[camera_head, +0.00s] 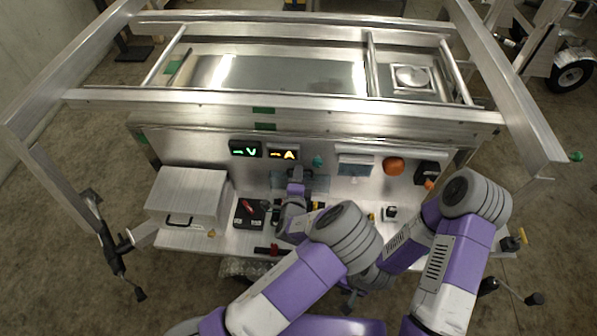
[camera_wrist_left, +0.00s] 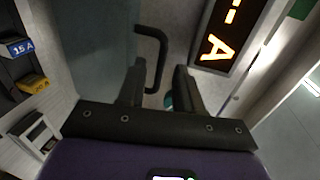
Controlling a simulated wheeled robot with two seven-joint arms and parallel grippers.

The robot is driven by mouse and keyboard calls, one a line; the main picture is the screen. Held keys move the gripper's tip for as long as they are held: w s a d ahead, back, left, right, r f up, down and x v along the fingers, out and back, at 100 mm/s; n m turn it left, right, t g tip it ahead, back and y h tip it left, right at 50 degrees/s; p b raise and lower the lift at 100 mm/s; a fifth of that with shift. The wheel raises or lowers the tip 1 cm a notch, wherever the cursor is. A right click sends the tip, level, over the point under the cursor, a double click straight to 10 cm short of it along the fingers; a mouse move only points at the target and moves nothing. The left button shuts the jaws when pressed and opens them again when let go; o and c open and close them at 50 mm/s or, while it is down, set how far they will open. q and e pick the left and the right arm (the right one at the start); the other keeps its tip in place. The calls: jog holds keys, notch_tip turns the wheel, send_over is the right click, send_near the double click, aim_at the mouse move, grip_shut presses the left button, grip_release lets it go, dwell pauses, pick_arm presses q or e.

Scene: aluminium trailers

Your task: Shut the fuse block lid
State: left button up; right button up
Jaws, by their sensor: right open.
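The fuse block's bluish see-through lid (camera_head: 318,183) stands raised against the back panel in the head view, partly behind my left gripper. In the left wrist view the lid (camera_wrist_left: 100,40) fills the upper left, with its black handle (camera_wrist_left: 162,50) at its edge. My left gripper (camera_head: 296,172) is at the lid; its two fingers (camera_wrist_left: 160,82) are apart, with the handle's near end between or just beyond them. Fuses, one marked 15 A (camera_wrist_left: 18,47), show at the left edge of the wrist view. My right gripper (camera_head: 350,299) is low, mostly hidden behind my left arm.
Two lit meters, V (camera_head: 245,149) and A (camera_head: 284,153), sit on the panel above. A metal box (camera_head: 188,194) stands on the bench at left. An orange knob (camera_head: 393,166) is at right. Trailer rails (camera_head: 280,97) cross above.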

pick_arm(q)
jog(key=shift+x, duration=1.05)
jog(key=shift+s, duration=0.1)
grip_shut()
dwell(0.6)
